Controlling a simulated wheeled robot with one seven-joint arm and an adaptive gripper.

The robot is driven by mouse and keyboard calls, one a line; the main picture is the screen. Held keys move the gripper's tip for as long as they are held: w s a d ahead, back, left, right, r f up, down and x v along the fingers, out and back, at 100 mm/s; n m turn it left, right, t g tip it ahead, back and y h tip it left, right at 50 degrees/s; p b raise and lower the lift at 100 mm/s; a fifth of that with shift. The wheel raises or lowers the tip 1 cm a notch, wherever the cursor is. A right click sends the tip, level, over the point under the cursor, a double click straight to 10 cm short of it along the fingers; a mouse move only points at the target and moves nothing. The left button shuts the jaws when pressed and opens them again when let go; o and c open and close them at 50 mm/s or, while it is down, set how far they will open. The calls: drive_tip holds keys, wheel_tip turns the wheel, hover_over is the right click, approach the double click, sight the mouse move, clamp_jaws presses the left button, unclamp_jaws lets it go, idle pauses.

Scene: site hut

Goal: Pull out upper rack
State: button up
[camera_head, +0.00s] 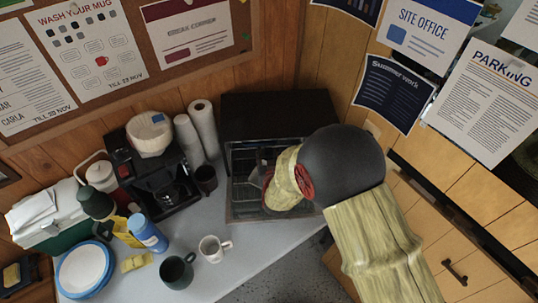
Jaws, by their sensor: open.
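A black oven (275,106) stands in the back corner of the counter. Its front opening or lowered door shows below the dark top, with a metal-edged frame (231,190). Dark wire-like lines show inside this frame, but I cannot tell the upper rack from other parts. My gripper (257,172) is at the oven front, within the outline of the frame, and is open. My own arm hides the right part of the oven front. I cannot tell whether the fingers touch the rack.
A dark cup (206,179) and paper rolls (203,128) stand close left of the oven, beside a coffee machine (165,187). A white mug (213,249) and a dark green mug (177,271) stand near the counter's front edge. Wooden drawers (465,255) are at right.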

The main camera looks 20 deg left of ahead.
drive_tip(key=shift+c, duration=0.5)
clamp_jaws()
idle(0.3)
